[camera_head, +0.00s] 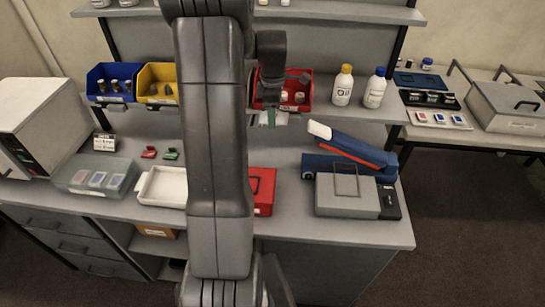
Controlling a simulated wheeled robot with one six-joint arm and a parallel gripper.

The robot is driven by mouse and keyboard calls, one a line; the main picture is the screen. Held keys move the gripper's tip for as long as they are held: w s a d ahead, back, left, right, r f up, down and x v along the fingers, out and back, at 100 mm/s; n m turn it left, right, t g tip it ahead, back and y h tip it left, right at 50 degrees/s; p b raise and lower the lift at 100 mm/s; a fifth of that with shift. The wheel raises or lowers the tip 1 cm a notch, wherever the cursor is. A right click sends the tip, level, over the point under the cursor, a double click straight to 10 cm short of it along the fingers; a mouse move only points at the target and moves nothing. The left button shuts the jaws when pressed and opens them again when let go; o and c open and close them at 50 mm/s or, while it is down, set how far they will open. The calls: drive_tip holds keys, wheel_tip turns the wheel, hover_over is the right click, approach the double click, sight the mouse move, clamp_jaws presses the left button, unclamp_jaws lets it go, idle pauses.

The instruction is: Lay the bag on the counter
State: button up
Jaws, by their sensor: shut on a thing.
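My gripper (270,102) hangs in front of the red bin on the middle shelf, above the counter (290,155). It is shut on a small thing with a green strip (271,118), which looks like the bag. Only a little of the bag shows below the fingers, edge-on, and it is clear of the counter. My arm hides the middle of the shelf and part of the counter.
On the counter are a white tray (163,187), a clear box (95,177), a red box (262,190), a grey box (345,196) and a blue device (349,152). Two bottles (343,86) stand on the shelf. Bare counter shows behind the red box.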

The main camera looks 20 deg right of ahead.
sight(273, 164)
wheel_tip(273, 164, down, 19)
drive_tip(key=b, duration=1.3)
drive_tip(key=shift+f, duration=0.2)
drive_tip(key=o, duration=1.1)
drive_tip(key=shift+c, duration=0.2)
drive_tip(key=shift+r, duration=0.1)
